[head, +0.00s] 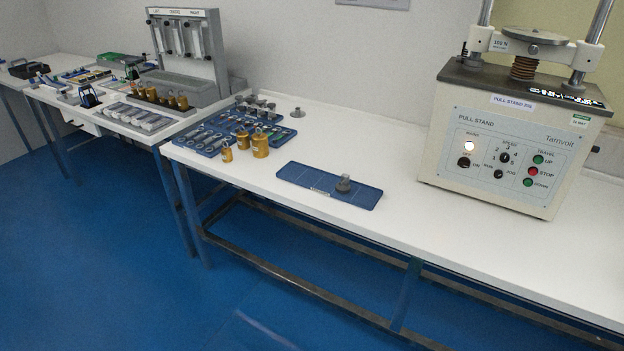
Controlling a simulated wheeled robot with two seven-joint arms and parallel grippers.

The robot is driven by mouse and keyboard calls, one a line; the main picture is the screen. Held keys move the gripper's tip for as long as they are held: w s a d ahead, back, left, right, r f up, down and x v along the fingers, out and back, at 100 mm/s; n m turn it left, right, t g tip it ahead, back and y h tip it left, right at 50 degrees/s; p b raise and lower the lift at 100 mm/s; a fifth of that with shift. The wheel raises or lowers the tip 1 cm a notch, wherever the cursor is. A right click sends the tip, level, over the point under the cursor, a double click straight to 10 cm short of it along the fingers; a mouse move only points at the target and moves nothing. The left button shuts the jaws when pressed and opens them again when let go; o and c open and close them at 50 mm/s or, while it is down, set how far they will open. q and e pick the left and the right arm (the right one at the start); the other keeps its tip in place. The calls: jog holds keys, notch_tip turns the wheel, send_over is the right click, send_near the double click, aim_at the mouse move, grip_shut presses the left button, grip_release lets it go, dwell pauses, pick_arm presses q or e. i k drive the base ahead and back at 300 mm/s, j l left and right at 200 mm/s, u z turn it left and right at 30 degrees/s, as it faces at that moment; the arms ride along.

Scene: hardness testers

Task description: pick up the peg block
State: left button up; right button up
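I cannot tell for certain which thing is the peg block. One candidate is a dark narrow block (150,99) with several brass pieces standing along it, in front of the grey rack on the left bench. Neither of my grippers shows in the head view.
A pull stand (510,145) stands at the right of the white bench (420,220). Brass weights (260,144) stand by a blue organizer tray (208,141) of metal parts. A grey rack (190,55) stands behind. The bench is clear between the flat tray and pull stand.

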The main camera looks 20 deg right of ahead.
aim_at(344, 186)
jog(key=i+j, duration=0.15)
jog(key=j, duration=0.25)
jog(key=i+j, duration=0.2)
jog(key=j, duration=0.2)
jog(key=i+j+z, duration=0.1)
jog(key=j, duration=0.3)
